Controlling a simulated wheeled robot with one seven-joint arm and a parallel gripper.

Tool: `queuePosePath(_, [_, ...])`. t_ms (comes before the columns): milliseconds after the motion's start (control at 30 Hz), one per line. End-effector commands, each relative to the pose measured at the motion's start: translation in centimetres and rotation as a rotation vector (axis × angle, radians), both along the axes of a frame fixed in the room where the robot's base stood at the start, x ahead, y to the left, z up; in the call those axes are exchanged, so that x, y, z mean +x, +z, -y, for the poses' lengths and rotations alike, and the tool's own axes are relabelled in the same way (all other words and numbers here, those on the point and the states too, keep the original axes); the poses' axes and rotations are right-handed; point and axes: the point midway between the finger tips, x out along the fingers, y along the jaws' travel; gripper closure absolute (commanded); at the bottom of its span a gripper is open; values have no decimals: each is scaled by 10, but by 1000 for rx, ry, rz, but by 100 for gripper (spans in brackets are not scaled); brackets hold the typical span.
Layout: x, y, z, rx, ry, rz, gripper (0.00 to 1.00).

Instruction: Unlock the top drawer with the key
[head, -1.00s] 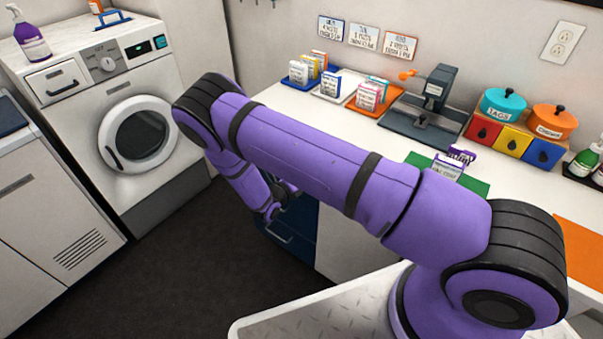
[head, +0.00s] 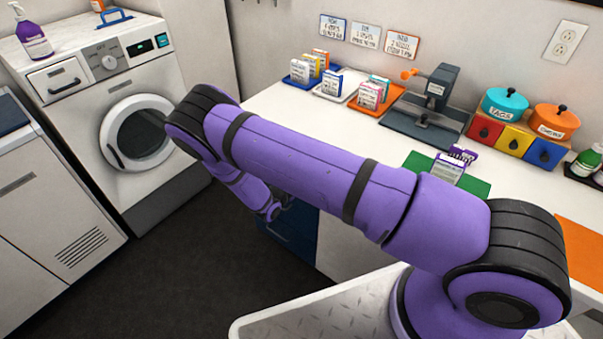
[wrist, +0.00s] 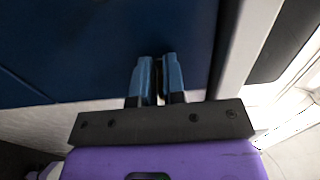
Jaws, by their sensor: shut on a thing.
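The dark blue drawer unit (head: 288,238) stands under the white counter in the head view, partly behind my arm. In the wrist view a dark blue drawer front (wrist: 80,45) fills most of the upper picture. My gripper (wrist: 157,60) has blue fingertips close together, pointing at that front, near its right edge. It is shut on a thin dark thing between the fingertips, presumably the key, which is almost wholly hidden. The lock is hidden too, so I cannot tell whether the key is in it. In the head view my gripper is mostly hidden beside the drawer unit.
The white counter (head: 275,100) carries card holders, a grey press (head: 430,100), coloured drawers and lidded pots. A washing machine (head: 110,130) stands at the left. The dark floor (head: 180,270) between is clear. A pale upright edge (wrist: 240,50) borders the drawer front.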

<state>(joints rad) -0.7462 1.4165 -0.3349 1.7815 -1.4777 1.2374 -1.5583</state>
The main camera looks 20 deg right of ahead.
Motion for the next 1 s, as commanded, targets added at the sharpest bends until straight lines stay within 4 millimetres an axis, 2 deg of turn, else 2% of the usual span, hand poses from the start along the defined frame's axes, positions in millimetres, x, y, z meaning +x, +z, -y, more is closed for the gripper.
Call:
queuePosePath(467, [-1, -1, 0, -8, 0, -13, 100])
queuePosePath(500, [-1, -1, 0, -8, 0, -13, 85])
queuePosePath(600, [0, -1, 0, -8, -1, -13, 64])
queuePosePath(867, [-1, 0, 0, -7, 0, -12, 64])
queuePosePath(1000, [-5, -1, -8, -6, 1, -11, 64])
